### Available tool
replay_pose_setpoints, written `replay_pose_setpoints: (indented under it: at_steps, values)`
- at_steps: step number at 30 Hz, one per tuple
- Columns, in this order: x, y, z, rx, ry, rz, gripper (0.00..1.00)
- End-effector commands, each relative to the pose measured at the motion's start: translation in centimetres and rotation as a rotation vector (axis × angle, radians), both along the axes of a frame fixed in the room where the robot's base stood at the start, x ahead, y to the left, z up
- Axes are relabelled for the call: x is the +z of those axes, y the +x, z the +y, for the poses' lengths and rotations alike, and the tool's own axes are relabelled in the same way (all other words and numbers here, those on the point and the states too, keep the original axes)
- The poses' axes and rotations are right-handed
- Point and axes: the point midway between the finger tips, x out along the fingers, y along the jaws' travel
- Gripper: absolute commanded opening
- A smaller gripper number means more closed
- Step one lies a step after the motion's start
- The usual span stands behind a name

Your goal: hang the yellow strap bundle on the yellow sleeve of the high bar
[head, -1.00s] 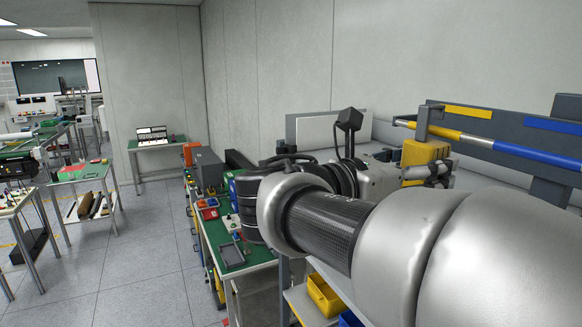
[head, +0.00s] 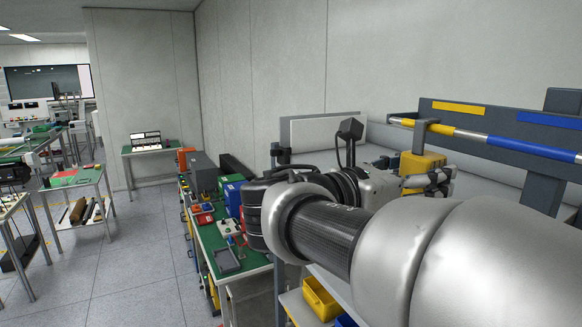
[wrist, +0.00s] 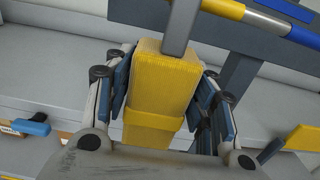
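The yellow strap bundle (head: 422,164) has a grey hook (head: 419,138) rising from its top. The hook reaches the yellow sleeve (head: 437,129) of the high bar; its top shows about level with the sleeve. In the wrist view the bundle (wrist: 160,88) lies between the blue finger pads of my gripper (wrist: 163,95), and the grey hook (wrist: 180,28) crosses in front of the bar beside the yellow sleeve (wrist: 222,8). The pads appear closed against the bundle's sides. Whether the hook's weight rests on the sleeve cannot be told. My gripper (head: 428,181) is below the bar.
A blue sleeve (head: 520,149) continues the bar to the right. A dark rail with a yellow label (head: 458,111) and a blue label (head: 550,121) runs behind it. A green bench (head: 237,245) with boxes and a yellow bin (head: 320,299) stand below and left of my arm.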

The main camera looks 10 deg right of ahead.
Motion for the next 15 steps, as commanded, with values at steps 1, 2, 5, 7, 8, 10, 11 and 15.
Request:
replay_pose_setpoints:
  at_steps: [1, 2, 5, 7, 8, 10, 11, 15]
  values:
    - [0.01, 0.00, 0.00, 0.000, 0.000, 0.000, 0.57]
    - [0.00, 0.00, 0.00, 0.000, 0.000, 0.000, 0.59]
    - [0.00, 0.00, 0.00, 0.000, 0.000, 0.000, 0.65]
    - [0.00, 0.00, 0.00, 0.000, 0.000, 0.000, 0.69]
    - [-0.01, 0.00, 0.00, 0.000, 0.000, 0.000, 0.69]
    - [-0.01, 0.00, 0.00, 0.000, 0.000, 0.000, 0.69]
    - [-0.01, 0.00, 0.00, 0.000, 0.000, 0.000, 0.69]
    - [-0.05, 0.01, 0.01, 0.000, 0.001, 0.001, 0.69]
